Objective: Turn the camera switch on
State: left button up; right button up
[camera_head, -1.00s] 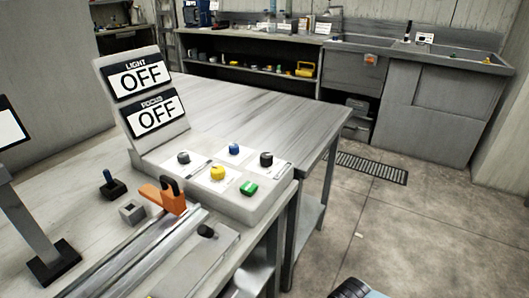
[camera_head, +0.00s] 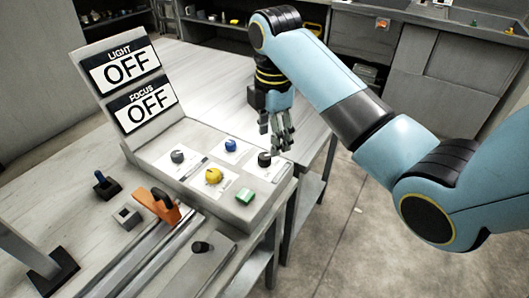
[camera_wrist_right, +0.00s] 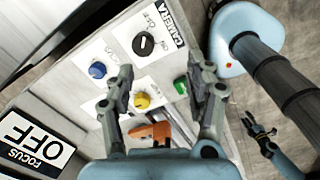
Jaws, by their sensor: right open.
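The camera switch is a black round knob (camera_wrist_right: 143,43) beside a CAMERA label with ON and OFF marks in the wrist view. In the head view the black knob (camera_head: 264,158) sits at the right end of the sloped panel. My right gripper (camera_head: 277,136) is open and empty, fingers pointing down, above and just behind that knob. In the wrist view its fingers (camera_wrist_right: 160,82) are spread apart, with the knob beyond them and no contact visible. A dark gripper (camera_wrist_right: 263,135), seemingly my left one, shows small at the wrist view's right; its jaws are unclear.
Blue (camera_head: 230,145), yellow (camera_head: 213,176) and grey (camera_head: 177,156) knobs and a green button (camera_head: 245,195) share the panel. LIGHT and FOCUS signs (camera_head: 130,85) read OFF. An orange-handled clamp (camera_head: 160,205) stands in front. The bench behind is mostly clear.

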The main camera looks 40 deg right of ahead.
aim_at(265, 156)
jog(key=w+f+n, duration=0.1)
jog(key=f, duration=0.2)
jog(key=w+f, duration=0.1)
jog(key=f, duration=0.1)
jog(key=w+f+n, duration=0.1)
jog(key=f, duration=0.2)
jog(key=shift+d+f+n+g, duration=0.1)
jog(key=shift+f+n+g, duration=0.2)
jog(key=shift+c, duration=0.3)
